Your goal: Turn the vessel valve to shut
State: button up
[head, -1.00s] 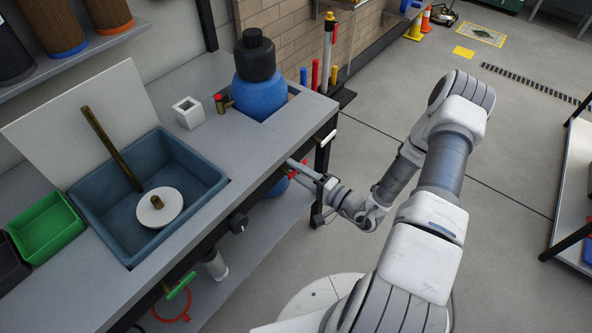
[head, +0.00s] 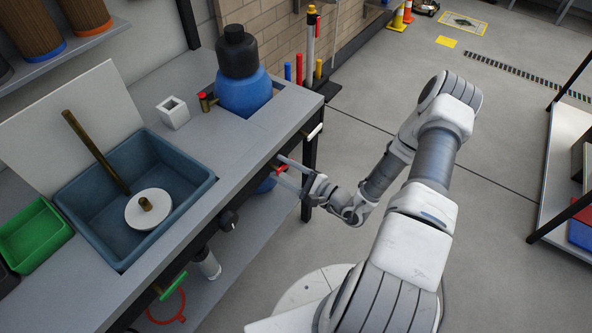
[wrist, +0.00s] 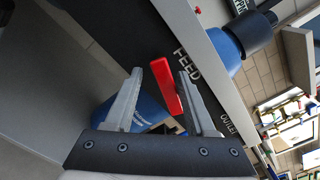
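A blue vessel (head: 243,92) with a black top is set into the bench. A small brass valve with a red knob (head: 202,96) is beside it on the bench top. On the bench front, a red valve lever (wrist: 166,86) is by the word FEED. It also shows, small, in the head view (head: 281,169). My gripper (wrist: 160,71) is open, with one finger on each side of this lever. The right finger is close to it; I cannot tell whether they touch. I cannot tell from its label which vessel the lever serves.
A blue container (head: 265,186) is under the bench, behind the gripper. The bench (head: 185,142) holds a sink (head: 75,196) and a green bin (head: 36,236). A black knob (head: 229,220) and a green handle (head: 172,286) are on its front.

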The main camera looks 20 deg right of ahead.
jog(key=m, duration=0.4)
jog(key=shift+s+a+f+b, duration=0.2)
jog(key=shift+f+b, duration=0.1)
jog(key=shift+f, duration=0.05)
jog(key=m, duration=0.3)
jog(key=m+b, duration=0.1)
jog(key=m, duration=0.1)
jog(key=shift+s+a+f, duration=0.1)
jog(key=shift+s+a, duration=0.15)
jog(key=shift+a, duration=0.1)
jog(key=p+v, duration=0.2)
jog(key=v, duration=1.6)
jog(key=s+a+r+n+g+h+p, duration=0.1)
jog(key=a+r+n+g, duration=0.3)
jog(key=r, duration=0.4)
jog(key=s+a+r+n+g+p, duration=0.2)
jog(key=a+r+n+g, duration=0.2)
jog(key=r+n+g, duration=0.3)
jog(key=s+a+r+n+g+h+p, duration=0.1)
jog(key=a+r+n+g, duration=0.3)
jog(key=r+n, duration=0.5)
jog(key=shift+s+a+r+g+h+p, duration=0.35)
jog(key=shift+r+g+p, duration=0.25)
jog(key=shift+r, duration=0.5)
